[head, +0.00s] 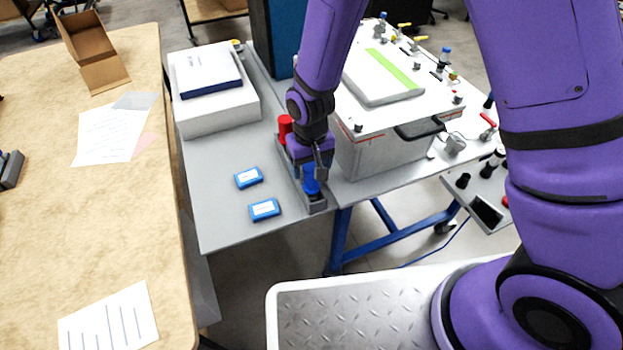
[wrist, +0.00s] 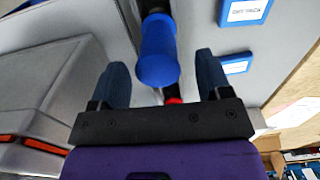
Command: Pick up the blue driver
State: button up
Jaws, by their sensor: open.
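The blue driver (head: 311,180) stands in a grey holder (head: 317,207) near the front edge of the grey table, partly hidden by my gripper in the head view. In the wrist view its blue handle (wrist: 157,58) lies between and a little beyond my two fingers. My gripper (head: 318,168) is open, with one finger on each side of the handle in the wrist view (wrist: 160,75). A gap shows on both sides, and nothing is held.
A red-handled tool (head: 285,126) stands at the back of the same holder. Two blue-and-white boxes (head: 249,178) (head: 264,210) lie to the left on the table. The white analyser (head: 385,150) stands close on the right. Grey table surface (head: 215,205) is free at the left.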

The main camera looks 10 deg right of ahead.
aim_at(312, 184)
jog(key=shift+f, duration=1.75)
jog(key=shift+d, duration=0.1)
jog(key=shift+c, duration=0.4)
jog(key=c, duration=1.2)
jog(key=shift+r, duration=0.15)
